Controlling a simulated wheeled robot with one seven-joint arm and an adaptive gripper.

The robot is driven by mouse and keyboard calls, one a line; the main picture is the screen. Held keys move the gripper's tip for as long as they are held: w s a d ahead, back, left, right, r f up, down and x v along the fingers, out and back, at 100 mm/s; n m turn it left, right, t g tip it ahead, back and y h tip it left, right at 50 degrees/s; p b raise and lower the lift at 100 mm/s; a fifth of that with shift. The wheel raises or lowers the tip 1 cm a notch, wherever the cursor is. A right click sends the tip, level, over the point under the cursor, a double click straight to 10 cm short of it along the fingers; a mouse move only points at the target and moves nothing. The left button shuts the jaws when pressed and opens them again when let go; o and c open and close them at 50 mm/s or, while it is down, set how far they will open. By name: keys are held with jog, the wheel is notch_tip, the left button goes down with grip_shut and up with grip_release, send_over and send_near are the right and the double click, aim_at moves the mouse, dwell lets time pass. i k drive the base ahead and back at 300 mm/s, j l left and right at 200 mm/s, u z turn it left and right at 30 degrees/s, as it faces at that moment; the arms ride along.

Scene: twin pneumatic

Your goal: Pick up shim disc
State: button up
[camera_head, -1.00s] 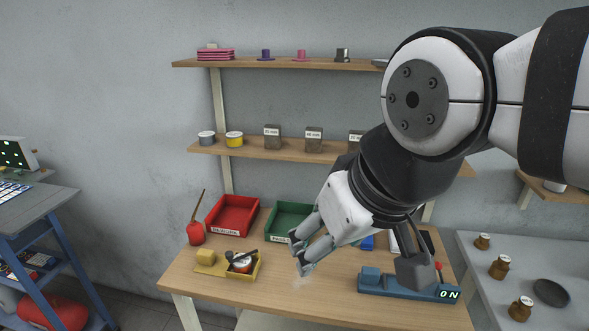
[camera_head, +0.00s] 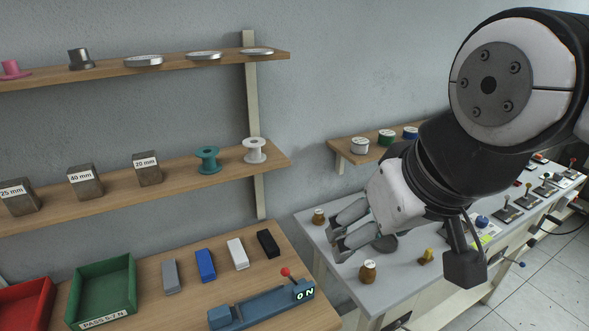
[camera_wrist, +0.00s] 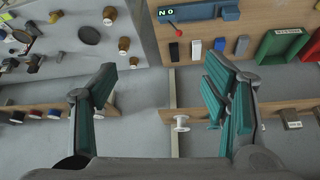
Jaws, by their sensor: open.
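My gripper (camera_head: 338,240) is open and empty. It hangs in front of the grey table in the head view, and its two teal-padded fingers stand wide apart in the wrist view (camera_wrist: 162,90). Three flat silver round pieces (camera_head: 143,61) (camera_head: 204,55) (camera_head: 257,51) lie in a row on the top shelf, left of and above my gripper. A dark round disc (camera_head: 385,243) lies on the grey table, partly hidden behind the gripper. It also shows in the wrist view (camera_wrist: 90,34). I cannot tell which of these is the shim disc.
The wooden bench holds a green tray (camera_head: 103,292), several coloured blocks (camera_head: 206,264) and a blue device (camera_head: 262,306) reading ON. The lower shelf holds marked blocks (camera_head: 86,182) and spools (camera_head: 254,151). Brown jars (camera_head: 368,272) stand on the grey table (camera_head: 322,246). Floor (camera_head: 540,270) shows at right.

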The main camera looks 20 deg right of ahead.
aim_at(145, 60)
jog(key=z, duration=0.75)
jog(key=u, duration=1.4)
